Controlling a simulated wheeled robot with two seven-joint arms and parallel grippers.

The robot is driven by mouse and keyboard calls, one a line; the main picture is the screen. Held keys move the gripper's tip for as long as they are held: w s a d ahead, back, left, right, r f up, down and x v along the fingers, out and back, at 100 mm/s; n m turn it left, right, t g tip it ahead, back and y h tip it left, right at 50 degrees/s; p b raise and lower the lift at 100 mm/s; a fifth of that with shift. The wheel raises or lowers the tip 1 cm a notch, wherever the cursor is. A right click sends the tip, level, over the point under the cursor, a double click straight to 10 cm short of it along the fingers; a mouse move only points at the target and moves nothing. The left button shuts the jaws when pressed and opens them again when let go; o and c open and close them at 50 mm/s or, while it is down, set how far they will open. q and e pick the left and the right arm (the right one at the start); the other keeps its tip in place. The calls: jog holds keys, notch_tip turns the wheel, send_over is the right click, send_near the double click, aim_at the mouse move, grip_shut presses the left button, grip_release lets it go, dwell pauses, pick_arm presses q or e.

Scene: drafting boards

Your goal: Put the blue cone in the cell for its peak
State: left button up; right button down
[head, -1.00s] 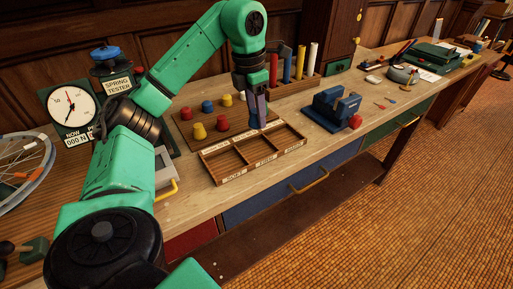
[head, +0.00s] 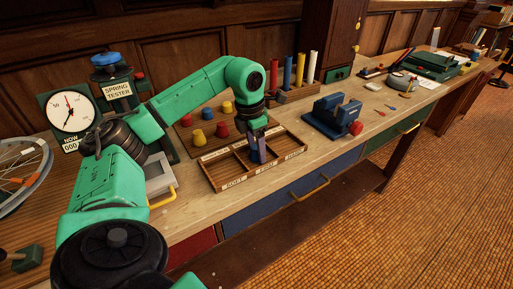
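A blue cone (head: 207,108) stands on the brown board behind the tray, among red and yellow cones. The wooden tray (head: 228,188) has three cells with labels along its front edge, which seem to read soft, firm and hard. My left gripper (head: 258,160) points down into the tray around its middle cell. Its bluish fingers are close together; I cannot tell whether anything is between them. The spring tester (head: 117,90) is at left, its dial (head: 72,110) above a readout partly hidden by my arm, so a peak figure cannot be read. My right gripper is out of view.
Red (head: 222,130) and yellow (head: 198,137) cones stand just left of the gripper. A blue vise-like block (head: 333,117) with a red knob is to the right of the tray. Upright coloured rods (head: 300,68) stand behind. The bench front has drawers with yellow handles.

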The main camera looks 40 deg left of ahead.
aim_at(252, 148)
pick_arm(q)
notch_tip(252, 148, up, 12)
jog(key=s+p, duration=0.1)
jog(key=p, duration=0.1)
jog(key=shift+s+a+r, duration=0.15)
jog(key=shift+s+a, duration=0.05)
jog(key=shift+a, duration=0.05)
dwell(0.4)
